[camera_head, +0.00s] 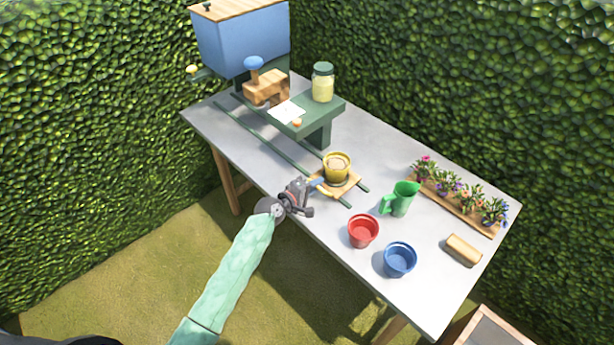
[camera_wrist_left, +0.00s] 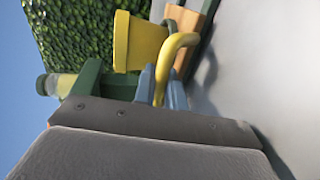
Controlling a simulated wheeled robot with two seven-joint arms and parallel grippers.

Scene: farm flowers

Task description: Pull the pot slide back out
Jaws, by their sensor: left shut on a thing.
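The pot slide (camera_head: 350,188) is a small wooden carriage on two dark green rails (camera_head: 262,140), near the front end of the rails. A yellow pot (camera_head: 337,167) with brownish contents stands upright on it. My left gripper (camera_head: 314,186) is at the slide's front left side, shut on its yellow handle (camera_wrist_left: 180,45). In the left wrist view the handle curves between the blue fingertips, with the yellow pot (camera_wrist_left: 138,42) and the wooden slide (camera_wrist_left: 185,22) just beyond. My right gripper is not in view.
A red pot (camera_head: 363,231), a blue pot (camera_head: 400,259), a green jug (camera_head: 402,198) and a flower planter (camera_head: 458,206) stand to the right.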

